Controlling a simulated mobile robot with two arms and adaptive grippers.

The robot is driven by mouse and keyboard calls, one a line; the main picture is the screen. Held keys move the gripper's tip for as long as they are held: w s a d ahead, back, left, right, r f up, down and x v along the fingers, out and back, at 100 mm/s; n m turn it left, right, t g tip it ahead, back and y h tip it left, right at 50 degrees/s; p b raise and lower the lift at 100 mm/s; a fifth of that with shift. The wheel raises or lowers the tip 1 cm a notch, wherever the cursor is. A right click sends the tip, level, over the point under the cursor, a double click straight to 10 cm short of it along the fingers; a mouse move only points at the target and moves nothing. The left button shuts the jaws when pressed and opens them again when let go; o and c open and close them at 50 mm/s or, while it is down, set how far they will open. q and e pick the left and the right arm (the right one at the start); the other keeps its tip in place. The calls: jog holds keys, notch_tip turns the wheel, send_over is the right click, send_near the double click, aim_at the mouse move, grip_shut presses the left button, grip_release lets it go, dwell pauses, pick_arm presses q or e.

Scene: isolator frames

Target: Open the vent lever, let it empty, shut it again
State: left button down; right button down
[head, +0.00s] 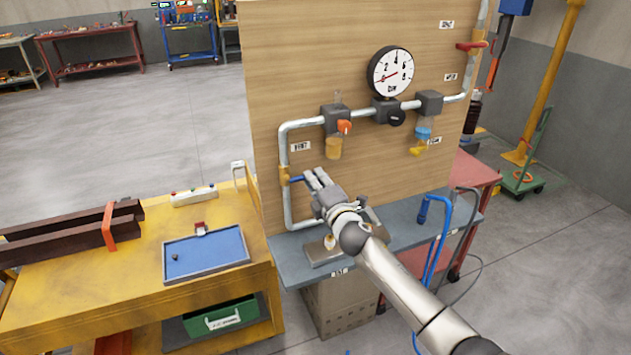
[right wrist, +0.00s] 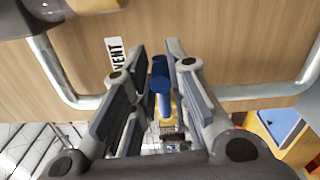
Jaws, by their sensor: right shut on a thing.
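The vent lever (head: 297,179) is a short blue handle on a brass-coloured valve (head: 284,176) in the left vertical pipe, below the VENT label (head: 300,147). In the head view it sticks out to the right, across the pipe. My right gripper (head: 312,178) is at the lever's free end, its fingers shut on it. In the right wrist view the blue lever (right wrist: 160,82) lies between the two fingers (right wrist: 160,75). The pressure gauge (head: 390,72) has a white dial; its red needle points to the lower left. My left gripper is out of view.
A grey shelf (head: 290,247) runs below. A yellow bench (head: 130,270) with a blue tray (head: 205,253) stands left. A blue hose (head: 435,240) hangs right.

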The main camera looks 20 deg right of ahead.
jog(key=shift+s+f+n, duration=0.15)
jog(key=shift+f+n, duration=0.3)
jog(key=shift+n, duration=0.15)
jog(key=shift+r, duration=0.1)
jog(key=c, duration=1.4)
grip_release()
jog(key=shift+w+r, duration=0.15)
jog(key=shift+w, duration=0.1)
jog(key=shift+s+r, duration=0.1)
jog(key=shift+s, duration=0.05)
jog(key=s, duration=1.1)
jog(key=shift+s+d, duration=0.15)
jog(key=shift+s, duration=0.25)
